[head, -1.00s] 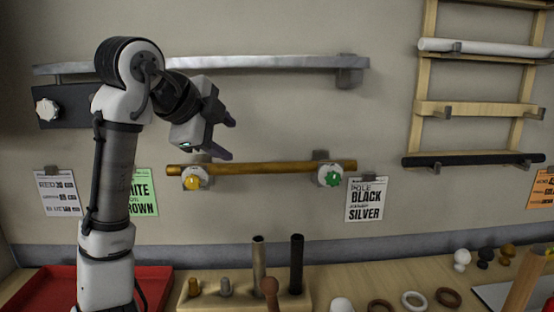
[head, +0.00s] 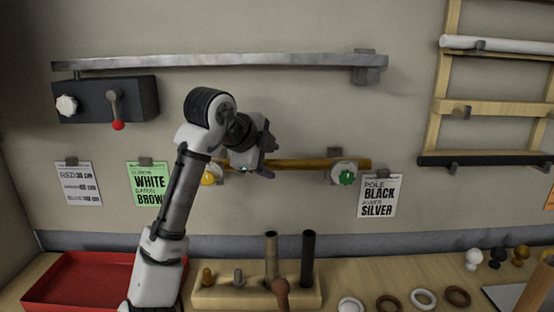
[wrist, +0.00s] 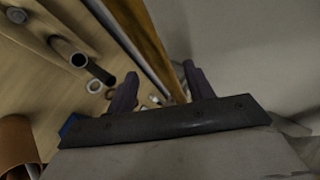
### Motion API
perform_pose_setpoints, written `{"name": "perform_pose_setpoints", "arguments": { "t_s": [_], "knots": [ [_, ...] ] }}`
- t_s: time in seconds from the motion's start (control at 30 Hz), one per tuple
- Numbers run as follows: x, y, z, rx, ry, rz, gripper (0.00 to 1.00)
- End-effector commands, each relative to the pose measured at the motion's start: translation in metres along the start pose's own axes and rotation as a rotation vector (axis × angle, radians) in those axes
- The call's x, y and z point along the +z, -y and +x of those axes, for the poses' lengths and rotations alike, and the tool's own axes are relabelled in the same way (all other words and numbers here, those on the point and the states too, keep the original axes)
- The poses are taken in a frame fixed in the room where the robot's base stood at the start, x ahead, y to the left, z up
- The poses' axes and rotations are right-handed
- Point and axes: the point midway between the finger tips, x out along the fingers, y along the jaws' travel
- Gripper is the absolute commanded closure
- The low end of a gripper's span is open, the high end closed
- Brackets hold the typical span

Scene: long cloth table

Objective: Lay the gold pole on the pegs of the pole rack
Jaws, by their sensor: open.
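The gold pole (head: 305,163) lies level along the wall on two brackets, by a yellow knob (head: 208,177) and a green knob (head: 346,177). My gripper (head: 268,162) is open at the left half of the pole and hides part of it. In the wrist view the pole (wrist: 147,45) runs between the two spread fingers (wrist: 160,75); whether they touch it I cannot tell. The pole rack (head: 440,100) is a wooden ladder frame at the right. It holds a white pole (head: 500,46) on top and a black pole (head: 490,159) low down. Its middle peg (head: 462,111) carries no pole.
A silver rail (head: 220,61) runs above, over a dark box (head: 90,100) with a red-tipped lever. Below, the table bears a red tray (head: 75,278), a wooden block (head: 250,293) with upright tubes, rings and knobs. Wall between pole and rack is mostly clear.

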Motion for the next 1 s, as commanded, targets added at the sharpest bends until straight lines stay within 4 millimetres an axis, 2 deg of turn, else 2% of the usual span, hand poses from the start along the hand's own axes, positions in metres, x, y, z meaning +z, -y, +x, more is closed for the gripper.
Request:
{"name": "perform_pose_setpoints", "arguments": {
  "t_s": [0.2,0.43,0.83,1.0],
  "knots": [
    [0.000,0.001,0.022,0.000,-0.001,-0.001,0.48],
    [0.000,0.000,0.023,-0.001,0.000,-0.001,0.48],
    [0.000,0.000,0.023,-0.001,0.000,-0.001,1.00],
    [0.000,0.001,0.022,-0.002,0.000,0.000,1.00]
  ]
}}
